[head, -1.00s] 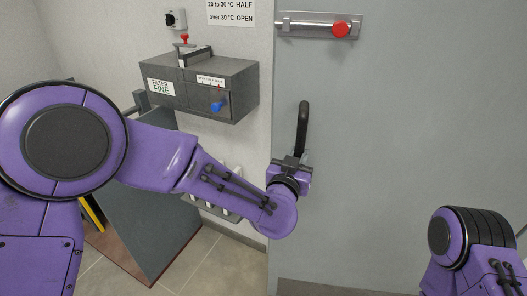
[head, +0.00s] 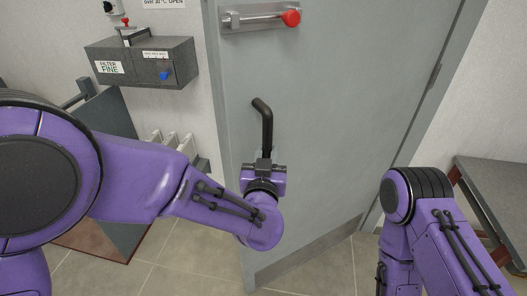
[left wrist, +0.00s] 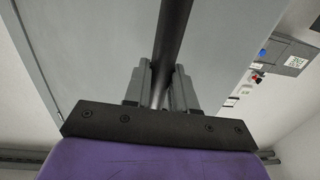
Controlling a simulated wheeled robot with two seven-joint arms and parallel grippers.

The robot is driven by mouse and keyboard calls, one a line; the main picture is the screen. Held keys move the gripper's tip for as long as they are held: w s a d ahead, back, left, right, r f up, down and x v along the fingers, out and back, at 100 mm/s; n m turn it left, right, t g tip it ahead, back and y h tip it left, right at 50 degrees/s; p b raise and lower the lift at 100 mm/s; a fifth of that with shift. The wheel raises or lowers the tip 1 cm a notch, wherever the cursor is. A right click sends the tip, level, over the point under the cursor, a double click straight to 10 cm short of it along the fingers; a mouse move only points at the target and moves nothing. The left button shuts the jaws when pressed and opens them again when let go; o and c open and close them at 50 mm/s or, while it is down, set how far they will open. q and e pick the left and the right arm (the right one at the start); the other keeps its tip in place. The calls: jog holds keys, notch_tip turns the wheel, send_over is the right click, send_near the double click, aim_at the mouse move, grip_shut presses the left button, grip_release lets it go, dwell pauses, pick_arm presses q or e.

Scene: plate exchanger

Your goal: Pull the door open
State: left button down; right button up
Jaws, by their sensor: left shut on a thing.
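The grey door (head: 330,110) fills the middle of the head view and stands at an angle, its handle-side edge swung toward me. Its black handle (head: 264,118) is a bent bar near the left edge. My left gripper (head: 263,163) is shut on the lower part of the handle. In the left wrist view the two grey fingers (left wrist: 160,85) sit on either side of the black handle bar (left wrist: 172,35). A latch bar with a red knob (head: 291,18) is on the upper door. My right arm (head: 430,220) is at the lower right; its gripper is out of view.
A grey filter box (head: 120,55) with a blue knob is on the wall left of the door. A dark panel (head: 110,115) stands below it. A table (head: 495,190) is at the right wall. Tiled floor (head: 185,260) shows below the door.

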pick_arm(q)
jog(key=shift+s+d+r, duration=0.15)
jog(key=shift+d+r, duration=0.2)
jog(key=shift+r, duration=0.1)
pick_arm(e)
jog(key=shift+s, duration=0.2)
pick_arm(q)
jog(key=c, duration=1.1)
grip_release()
jog(key=shift+o, duration=0.6)
jog(key=shift+d+f, duration=0.2)
jog(key=shift+d, duration=0.15)
jog(key=shift+a+f, duration=0.15)
jog(key=shift+a, duration=0.2)
pick_arm(e)
jog(key=shift+w+d+f, duration=0.1)
jog(key=shift+d, duration=0.1)
pick_arm(q)
jog(key=s+a+b, duration=0.1)
jog(key=s+b, duration=0.1)
jog(key=s, duration=0.8)
jog(key=shift+a, duration=0.2)
pick_arm(e)
notch_tip(320, 180, down, 2)
pick_arm(q)
jog(key=shift+s, duration=0.1)
